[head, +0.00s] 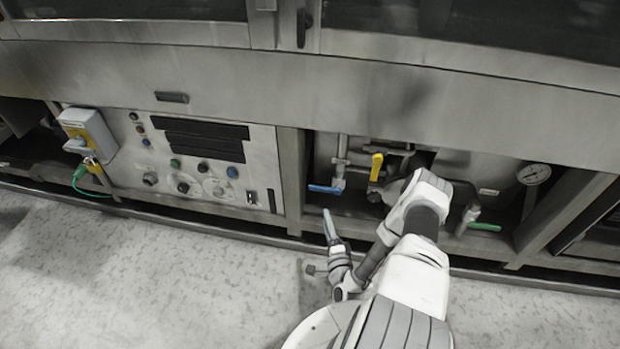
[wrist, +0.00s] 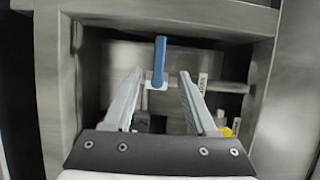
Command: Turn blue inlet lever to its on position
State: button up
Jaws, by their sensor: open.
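The blue inlet lever (head: 325,189) is in the recess under the machine, just right of the control panel. In the head view it lies about level and points left from its valve on a vertical pipe. In the wrist view the blue lever (wrist: 159,60) points up in the picture, centred between the fingertips and seemingly beyond them. My gripper (head: 328,217) is below and in front of the lever, apart from it. Its two fingers (wrist: 160,76) are spread with nothing between them.
A yellow lever (head: 376,167) stands right of the blue one; a green handle (head: 484,227) and a gauge (head: 533,174) are farther right. The control panel (head: 262,150) and a post (head: 291,175) are at left. The steel apron (head: 340,95) overhangs the recess.

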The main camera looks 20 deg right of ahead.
aim_at(317, 186)
jog(key=w+d+b, duration=0.1)
jog(key=w, duration=0.4)
jog(key=w+d+b, duration=0.1)
jog(key=w+b, duration=0.1)
jog(key=w, duration=0.4)
jog(key=w+d+b, duration=0.1)
jog(key=w+b, duration=0.1)
jog(key=w, duration=0.3)
jog(key=shift+w+d, duration=0.2)
jog(key=shift+w, duration=0.2)
grip_shut()
dwell(0.7)
